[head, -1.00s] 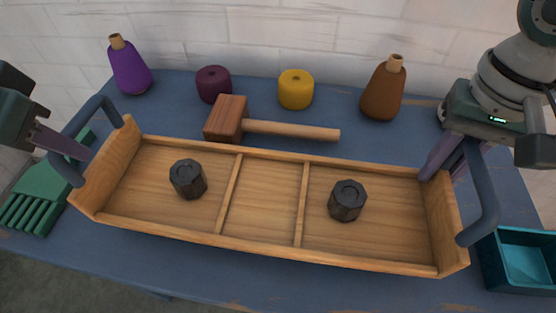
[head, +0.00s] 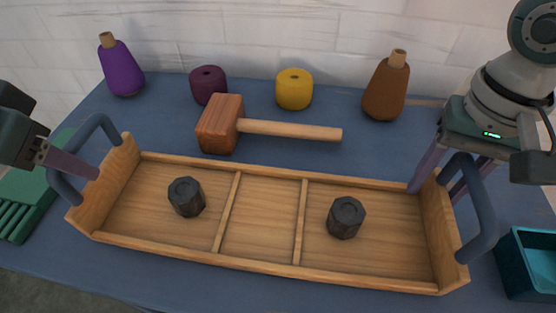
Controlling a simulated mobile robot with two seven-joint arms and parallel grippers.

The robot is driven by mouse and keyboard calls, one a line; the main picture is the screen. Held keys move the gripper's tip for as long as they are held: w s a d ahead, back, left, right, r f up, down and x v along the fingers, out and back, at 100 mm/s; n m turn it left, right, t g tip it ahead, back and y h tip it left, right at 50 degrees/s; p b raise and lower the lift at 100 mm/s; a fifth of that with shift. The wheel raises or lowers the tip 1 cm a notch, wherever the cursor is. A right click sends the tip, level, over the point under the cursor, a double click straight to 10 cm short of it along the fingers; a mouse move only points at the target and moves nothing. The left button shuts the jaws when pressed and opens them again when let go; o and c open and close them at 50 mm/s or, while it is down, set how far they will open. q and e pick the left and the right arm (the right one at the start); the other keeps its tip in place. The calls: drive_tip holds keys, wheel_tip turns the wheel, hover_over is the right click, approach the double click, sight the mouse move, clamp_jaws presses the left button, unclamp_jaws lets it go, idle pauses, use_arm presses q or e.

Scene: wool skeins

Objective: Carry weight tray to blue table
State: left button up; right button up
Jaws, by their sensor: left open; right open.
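A long wooden weight tray (head: 262,258) with three compartments sits on a blue table (head: 385,150). One dark weight (head: 186,197) stands in its left compartment and another dark weight (head: 345,217) in its right compartment; the middle one is empty. Each end wall carries a blue-grey handle, a left handle (head: 63,187) and a right handle (head: 483,205). My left gripper (head: 92,172) is open at the left handle, its finger reaching inside the loop; its other finger is hidden. My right gripper (head: 437,180) is open, its fingers at the top of the right end wall, around or beside the handle.
A wooden mallet (head: 220,125) lies just behind the tray. A purple cone (head: 121,68), a maroon skein (head: 208,84), a yellow skein (head: 295,89) and a brown cone (head: 386,88) stand along the back. A green slotted item (head: 30,190) lies left, a teal bin (head: 530,262) right.

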drive_tip(key=shift+d, duration=0.1)
use_arm(q)
drive_tip(key=v, duration=1.2)
use_arm(e)
wheel_tip(320, 180, up, 12)
drive_tip(key=shift+r, duration=0.1)
idle(0.3)
